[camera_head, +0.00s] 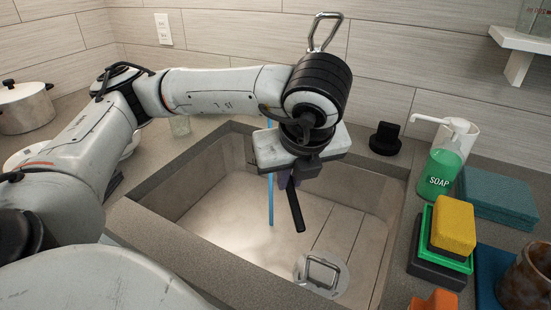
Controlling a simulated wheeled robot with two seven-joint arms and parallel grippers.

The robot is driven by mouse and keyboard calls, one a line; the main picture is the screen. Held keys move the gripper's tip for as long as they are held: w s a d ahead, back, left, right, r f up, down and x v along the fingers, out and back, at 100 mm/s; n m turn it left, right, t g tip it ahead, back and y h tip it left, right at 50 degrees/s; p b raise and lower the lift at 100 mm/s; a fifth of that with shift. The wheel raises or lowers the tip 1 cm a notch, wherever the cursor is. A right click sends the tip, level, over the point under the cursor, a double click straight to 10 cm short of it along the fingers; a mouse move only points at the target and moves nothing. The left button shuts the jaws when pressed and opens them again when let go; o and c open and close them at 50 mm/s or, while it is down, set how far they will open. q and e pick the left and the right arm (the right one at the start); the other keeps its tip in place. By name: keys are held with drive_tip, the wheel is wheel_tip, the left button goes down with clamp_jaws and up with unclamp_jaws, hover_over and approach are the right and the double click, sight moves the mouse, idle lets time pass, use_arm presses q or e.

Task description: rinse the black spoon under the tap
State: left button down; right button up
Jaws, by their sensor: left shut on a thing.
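My left gripper (290,172) hangs over the sink (215,210), pointing down, and is shut on the black spoon (295,208). The spoon's dark, narrow length slants down below the gripper; its upper part is hidden by the gripper, and I cannot tell where its bowl is. A thin blue stream of water (271,200) falls into the sink just left of the spoon. In this view the stream and the visible length of the spoon are apart. The tap's outlet is hidden behind my left arm. My right gripper is out of view.
A clear round object with a metal loop (322,272) lies in the sink. On the right counter are a green soap bottle (440,165), stacked sponges (453,225), a teal block (500,195) and a brown cup (526,280). A pot (25,108) stands far left.

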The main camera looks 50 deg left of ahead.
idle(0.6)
use_arm(q)
drive_tip(key=s+d+r+p, duration=0.1)
drive_tip(key=p, duration=0.1)
drive_tip(key=d+r+p, duration=0.1)
drive_tip(key=r+p, duration=0.1)
drive_tip(key=shift+s+d+p, duration=0.3)
drive_tip(key=shift+s+d, duration=0.05)
drive_tip(key=shift+s, duration=0.05)
drive_tip(key=shift+s+d+r+p, duration=0.55)
drive_tip(key=shift+d+p, duration=0.1)
drive_tip(key=shift+p, duration=0.15)
